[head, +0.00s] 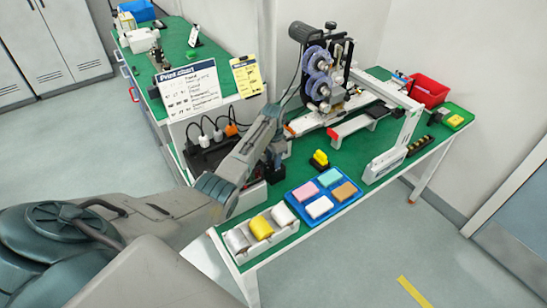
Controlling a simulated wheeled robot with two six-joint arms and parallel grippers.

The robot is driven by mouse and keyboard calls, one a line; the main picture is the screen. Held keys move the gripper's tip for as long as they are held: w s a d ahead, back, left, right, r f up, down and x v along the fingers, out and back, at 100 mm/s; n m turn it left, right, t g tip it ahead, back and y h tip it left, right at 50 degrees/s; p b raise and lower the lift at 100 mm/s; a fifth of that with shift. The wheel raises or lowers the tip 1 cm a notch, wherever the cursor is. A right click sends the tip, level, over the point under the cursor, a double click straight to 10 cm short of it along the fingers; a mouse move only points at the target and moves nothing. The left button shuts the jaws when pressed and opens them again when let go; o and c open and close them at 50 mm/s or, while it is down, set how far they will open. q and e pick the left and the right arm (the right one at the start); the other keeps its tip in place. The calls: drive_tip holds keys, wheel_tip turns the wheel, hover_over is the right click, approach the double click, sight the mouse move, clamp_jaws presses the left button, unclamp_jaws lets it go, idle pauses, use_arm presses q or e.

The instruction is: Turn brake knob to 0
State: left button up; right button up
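The coder machine (318,80) stands at the back of the green-topped table, with purple-grey reels and a dark motor on top. I cannot make out a brake knob or its setting at this size. My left arm reaches in from the left across the table's left part. My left gripper (274,168) is dark and points down near the table's left middle, in front of the machine and apart from its reels. Its fingers are too small and dark to tell whether they are open or shut. My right gripper is not in view.
A blue tray (344,204) with coloured blocks and a white holder (238,257) with coloured pieces are at the front. A power strip with plugs (203,141) and a printed sign (190,88) are left. A white frame (410,125) and red bin (428,92) stand right.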

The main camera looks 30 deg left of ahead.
use_arm(q)
drive_tip(key=c, duration=0.7)
drive_tip(key=n+p, duration=0.2)
drive_tip(key=n, duration=0.1)
drive_tip(key=shift+r, duration=0.15)
drive_tip(key=n+p, duration=0.2)
drive_tip(key=n, duration=0.2)
drive_tip(key=shift+w+n, duration=0.1)
drive_tip(key=shift+n, duration=0.2)
drive_tip(key=n+p, duration=0.2)
drive_tip(key=n, duration=0.8)
